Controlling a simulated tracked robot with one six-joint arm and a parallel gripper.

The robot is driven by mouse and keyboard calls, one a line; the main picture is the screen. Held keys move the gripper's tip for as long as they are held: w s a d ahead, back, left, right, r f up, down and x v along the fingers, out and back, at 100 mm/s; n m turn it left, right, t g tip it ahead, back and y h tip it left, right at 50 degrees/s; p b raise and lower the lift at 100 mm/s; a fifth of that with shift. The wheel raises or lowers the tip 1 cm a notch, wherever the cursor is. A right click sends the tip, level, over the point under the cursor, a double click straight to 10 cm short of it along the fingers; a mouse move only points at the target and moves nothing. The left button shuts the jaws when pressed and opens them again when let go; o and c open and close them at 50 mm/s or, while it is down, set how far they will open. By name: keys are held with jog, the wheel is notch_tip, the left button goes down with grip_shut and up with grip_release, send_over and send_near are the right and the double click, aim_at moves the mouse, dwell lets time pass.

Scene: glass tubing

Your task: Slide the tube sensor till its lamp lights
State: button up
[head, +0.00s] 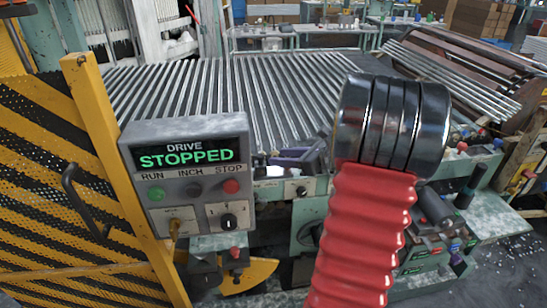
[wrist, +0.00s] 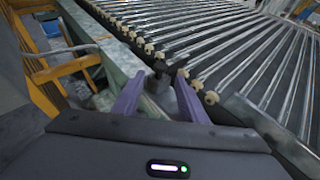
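My gripper (wrist: 160,82) shows in the wrist view as two purple fingers set apart, with a gap between them. A small dark fitting (wrist: 161,70) stands by the fingertips at the roller bed's edge; it may be the tube sensor. I cannot tell whether a finger touches it, and no lit lamp shows on it. A small white and green light (wrist: 168,168) is on the dark body at the bottom of the wrist view. In the head view the purple fingers (head: 300,156) show at the bed's near edge, partly hidden by my red arm.
The bed of glass tubes (head: 230,95) extends behind the gripper. A control box (head: 185,185) reads "DRIVE STOPPED". A yellow mesh guard (head: 60,180) stands at left. A green bench (head: 450,225) with fittings is at right. More tubes (head: 450,75) lie on a rack at back right.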

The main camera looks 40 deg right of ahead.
jog(key=v, duration=0.6)
jog(key=shift+s, duration=0.25)
jog(key=shift+r, duration=0.1)
